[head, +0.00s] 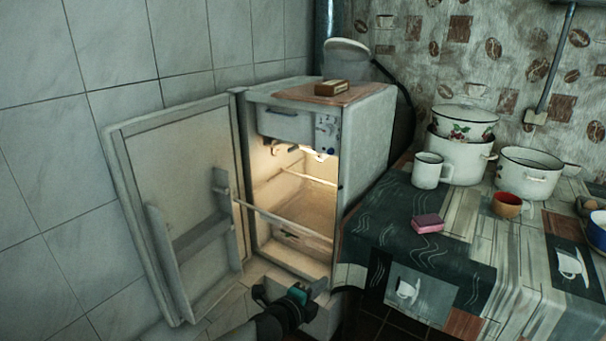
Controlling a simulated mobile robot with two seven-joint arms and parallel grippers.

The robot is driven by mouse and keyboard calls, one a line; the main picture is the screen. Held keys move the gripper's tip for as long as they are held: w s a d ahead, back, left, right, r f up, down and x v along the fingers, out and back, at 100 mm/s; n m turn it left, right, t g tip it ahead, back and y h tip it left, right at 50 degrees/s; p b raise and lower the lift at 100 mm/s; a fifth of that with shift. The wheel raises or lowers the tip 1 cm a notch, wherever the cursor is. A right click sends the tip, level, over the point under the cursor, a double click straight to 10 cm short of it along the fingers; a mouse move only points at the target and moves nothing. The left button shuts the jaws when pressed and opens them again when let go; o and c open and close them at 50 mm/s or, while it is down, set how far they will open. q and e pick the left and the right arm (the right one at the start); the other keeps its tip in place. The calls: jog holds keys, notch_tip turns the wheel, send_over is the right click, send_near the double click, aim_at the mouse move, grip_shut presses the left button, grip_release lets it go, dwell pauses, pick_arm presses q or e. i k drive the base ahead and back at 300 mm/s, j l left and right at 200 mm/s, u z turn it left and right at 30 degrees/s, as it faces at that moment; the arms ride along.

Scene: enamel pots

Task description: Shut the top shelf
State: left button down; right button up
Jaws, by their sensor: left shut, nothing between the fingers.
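A small white fridge (368,148) stands against the tiled wall with its door (180,195) swung wide open to the left. Inside, lit warmly, an upper shelf (308,173) sits below the freezer box (284,124). A lower shelf (285,224) has its front bar at the fridge opening and looks further out than the upper one. How far each shelf is slid out is hard to tell. My left gripper (297,293) is shut and empty, low in front of the fridge's bottom edge, below both shelves and apart from them. My right gripper is out of view.
A small box (332,88) lies on the fridge top. The open door limits room leftward.

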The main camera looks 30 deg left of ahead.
aim_at(275, 220)
jog(key=i+j, duration=0.4)
jog(key=j, duration=0.15)
jog(key=i+j, duration=0.4)
jog(key=j, duration=0.15)
jog(key=i+j, duration=0.4)
jog(key=j, duration=0.15)
